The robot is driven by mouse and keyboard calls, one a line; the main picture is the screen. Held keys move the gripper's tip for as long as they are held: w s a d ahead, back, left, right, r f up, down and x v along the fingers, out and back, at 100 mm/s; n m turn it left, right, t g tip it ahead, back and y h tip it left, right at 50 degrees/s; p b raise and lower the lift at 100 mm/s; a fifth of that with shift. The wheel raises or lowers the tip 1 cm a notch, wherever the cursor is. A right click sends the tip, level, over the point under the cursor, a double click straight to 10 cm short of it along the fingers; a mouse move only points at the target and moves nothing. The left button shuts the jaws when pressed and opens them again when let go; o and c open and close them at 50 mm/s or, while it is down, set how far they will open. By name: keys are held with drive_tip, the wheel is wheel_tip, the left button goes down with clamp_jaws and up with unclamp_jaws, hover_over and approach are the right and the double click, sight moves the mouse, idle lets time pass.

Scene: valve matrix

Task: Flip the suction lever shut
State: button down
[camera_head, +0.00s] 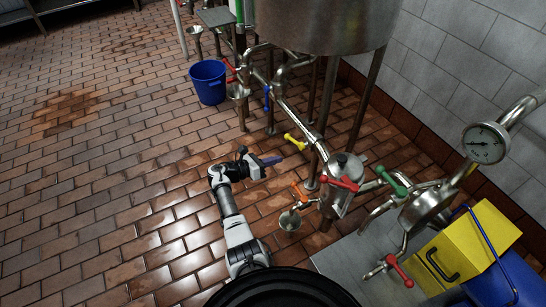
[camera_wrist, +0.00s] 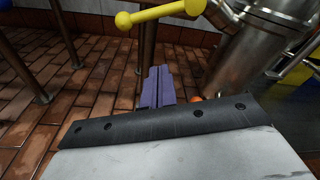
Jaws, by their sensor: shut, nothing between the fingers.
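Several coloured valve levers sit on the steel pipework. No label shows, so I cannot tell which is the suction lever. A yellow lever (camera_head: 295,142) is the nearest to my gripper (camera_head: 271,160). My gripper's purple fingers are shut and empty, left of and a little below the yellow lever in the head view. In the wrist view the yellow lever (camera_wrist: 158,12) crosses the top, beyond and apart from the fingertips (camera_wrist: 158,72). An orange lever (camera_head: 299,192) is lower right of my gripper; only a small bit of orange (camera_wrist: 196,99) shows in the wrist view.
A steel tank (camera_head: 325,22) stands on legs behind the pipes. Red (camera_head: 342,184), green (camera_head: 392,181) and blue (camera_head: 267,98) levers are nearby. A steel cup (camera_head: 290,220) hangs below the orange lever. A blue bucket (camera_head: 208,83) stands farther back. The tiled floor at left is clear.

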sight(291, 139)
drive_tip(key=b+x, duration=0.2)
drive_tip(key=x, duration=0.6)
drive_tip(key=shift+w+a+r+p, duration=0.15)
drive_tip(key=shift+a+r, duration=0.2)
drive_tip(key=shift+r, duration=0.25)
drive_tip(key=shift+a+r+p, duration=0.1)
drive_tip(key=shift+a+r, duration=0.25)
drive_tip(key=shift+r, duration=0.25)
drive_tip(key=shift+w+a+r+p, duration=0.15)
drive_tip(key=shift+a+r, duration=0.2)
drive_tip(key=shift+r, duration=0.3)
drive_tip(key=m, duration=0.1)
drive_tip(key=r+m+p, duration=0.1)
drive_tip(key=r+p, duration=0.1)
drive_tip(key=shift+w+a+r+m, duration=0.2)
drive_tip(key=shift+w+a+m, duration=0.1)
drive_tip(key=shift+w+m, duration=0.1)
drive_tip(key=shift+f, duration=0.1)
